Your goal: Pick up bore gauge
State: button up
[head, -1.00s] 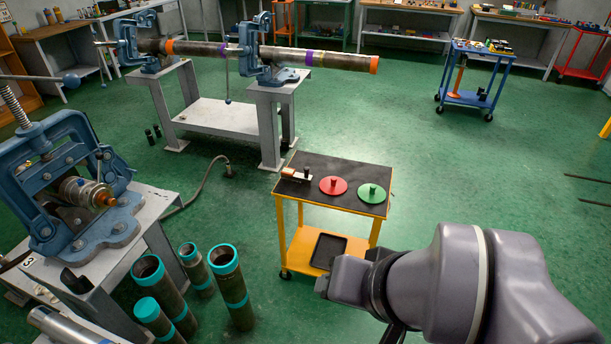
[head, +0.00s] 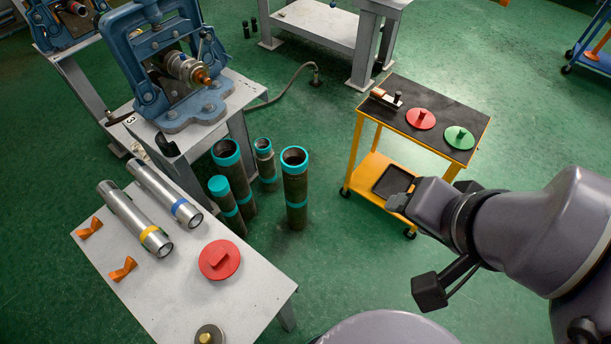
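No object is clearly recognisable as the bore gauge. A small tool (head: 386,98) with an orange-brown end, a pale flat body and a black upright knob lies at the far left corner of the yellow cart's black top (head: 437,141). A red disc (head: 421,118) and a green disc (head: 459,137), each with an upright handle, lie beside it. My gripper (head: 399,203) shows as a dark end of my arm, in front of the cart's lower shelf in the picture and apart from the tool. Its fingers cannot be made out.
A grey table (head: 172,297) at lower left holds two metal tubes, orange V-shaped pieces, a red disc (head: 219,260) and a dark round piece with a brass knob (head: 209,338). Several teal-banded pipes (head: 295,188) stand on the floor. A blue vise (head: 170,75) stands behind. Green floor is clear around the cart.

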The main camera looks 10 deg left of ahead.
aim_at(377, 93)
jog(key=i+l+u, duration=0.1)
jog(key=i, duration=0.35)
jog(key=i+l, duration=0.25)
jog(key=i, duration=0.2)
jog(key=i+l+u, duration=0.15)
jog(key=i, duration=0.35)
jog(key=i+l, duration=0.3)
jog(key=i, duration=0.15)
jog(key=j+u, duration=0.05)
